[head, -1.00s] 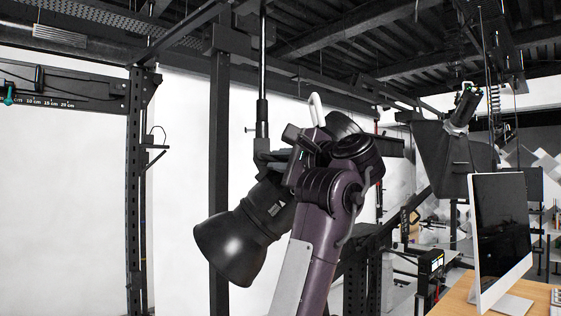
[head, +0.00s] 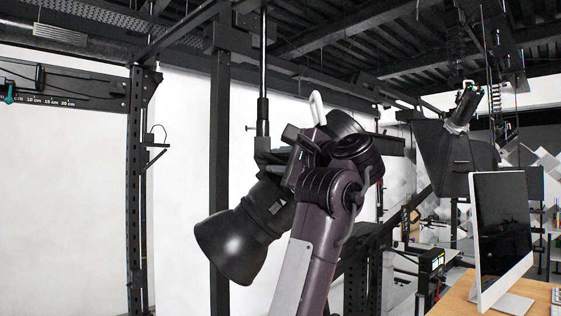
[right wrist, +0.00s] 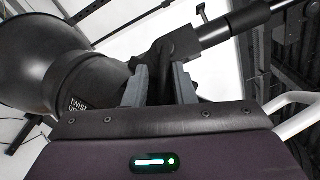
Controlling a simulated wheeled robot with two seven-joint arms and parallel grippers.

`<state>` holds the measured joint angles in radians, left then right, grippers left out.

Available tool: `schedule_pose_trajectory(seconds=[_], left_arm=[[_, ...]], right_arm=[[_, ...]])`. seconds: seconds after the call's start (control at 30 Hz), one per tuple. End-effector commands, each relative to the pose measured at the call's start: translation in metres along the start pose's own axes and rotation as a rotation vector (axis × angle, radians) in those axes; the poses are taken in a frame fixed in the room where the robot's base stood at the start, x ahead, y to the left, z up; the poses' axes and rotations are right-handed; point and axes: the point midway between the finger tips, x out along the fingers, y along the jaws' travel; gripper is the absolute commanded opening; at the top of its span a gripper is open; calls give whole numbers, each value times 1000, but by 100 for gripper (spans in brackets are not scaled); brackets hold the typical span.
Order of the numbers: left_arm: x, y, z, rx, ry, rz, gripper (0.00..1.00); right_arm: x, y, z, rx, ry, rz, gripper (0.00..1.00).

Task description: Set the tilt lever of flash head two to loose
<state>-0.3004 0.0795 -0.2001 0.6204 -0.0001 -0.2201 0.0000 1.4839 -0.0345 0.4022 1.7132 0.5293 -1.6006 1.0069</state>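A black flash head (head: 262,207) with a wide reflector (head: 228,246) hangs from a vertical pole (head: 262,115), its mouth tilted down to the left. My right gripper (head: 286,150) is at its bracket, at the pole's lower end. In the right wrist view the two grey fingers (right wrist: 159,86) stand apart on either side of a dark part (right wrist: 158,70) at the bracket. I cannot tell whether they touch it, or whether it is the tilt lever. The lever's setting is not readable. My left gripper is out of view.
A second flash head (head: 464,106) with a black softbox (head: 447,155) hangs at the right. A monitor (head: 502,238) stands on a wooden desk (head: 455,299) at the lower right. A dark upright post (head: 219,150) stands behind the pole.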

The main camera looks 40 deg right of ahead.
Motion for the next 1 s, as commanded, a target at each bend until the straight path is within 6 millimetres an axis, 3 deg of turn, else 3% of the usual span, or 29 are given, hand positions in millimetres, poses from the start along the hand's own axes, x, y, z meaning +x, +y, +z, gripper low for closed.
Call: schedule_pose_trajectory(seconds=[0.17, 0.4, 0.6, 1.0], left_arm=[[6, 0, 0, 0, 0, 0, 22], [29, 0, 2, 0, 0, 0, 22], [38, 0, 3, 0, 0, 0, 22], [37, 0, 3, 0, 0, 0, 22]], right_arm=[[-9, 0, -1, -2, 2, -6, 24], [-50, 3, -3, -3, 3, -6, 24], [-74, 2, -1, -1, 1, -2, 24], [-78, 0, 0, 0, 1, 1, 22]])
